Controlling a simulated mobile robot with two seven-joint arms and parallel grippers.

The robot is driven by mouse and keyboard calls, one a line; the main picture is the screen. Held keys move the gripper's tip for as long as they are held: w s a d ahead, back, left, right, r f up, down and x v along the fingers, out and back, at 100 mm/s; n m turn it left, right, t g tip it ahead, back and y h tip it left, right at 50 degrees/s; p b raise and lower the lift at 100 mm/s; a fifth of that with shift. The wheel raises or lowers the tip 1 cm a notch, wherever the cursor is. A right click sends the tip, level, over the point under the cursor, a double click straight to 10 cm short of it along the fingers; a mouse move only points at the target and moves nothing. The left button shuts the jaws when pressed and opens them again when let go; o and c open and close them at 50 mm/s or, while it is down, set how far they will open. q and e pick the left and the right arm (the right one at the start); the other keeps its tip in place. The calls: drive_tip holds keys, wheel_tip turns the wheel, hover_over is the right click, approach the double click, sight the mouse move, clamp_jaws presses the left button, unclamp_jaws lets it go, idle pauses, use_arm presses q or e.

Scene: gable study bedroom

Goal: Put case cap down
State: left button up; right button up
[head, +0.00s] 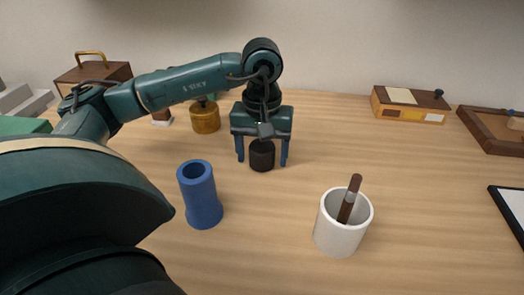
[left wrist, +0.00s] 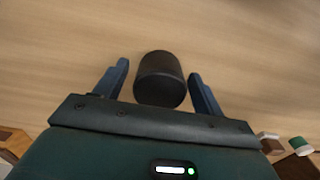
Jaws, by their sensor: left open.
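The case cap looks to be the small black cylinder (head: 262,156) standing on the wooden table behind the blue tube. My left gripper (head: 262,160) is above it, pointing down, with one finger on each side. In the left wrist view the black cap (left wrist: 161,80) lies between the two open blue fingers (left wrist: 160,85), with a gap on both sides. An open blue tube (head: 200,195), perhaps the case body, stands upright to the front left of the cap. My right gripper is not in view.
A white cup (head: 343,224) holding a brown stick stands at the front right. An amber jar (head: 205,117) stands behind left. A wooden box (head: 411,104) and a brown tray (head: 492,128) are at the back right. The table's right middle is clear.

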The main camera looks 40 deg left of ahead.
sight(262, 145)
use_arm(q)
wheel_tip(262, 145, up, 12)
drive_tip(key=p, duration=0.3)
drive_tip(key=shift+r, duration=0.15)
idle(0.4)
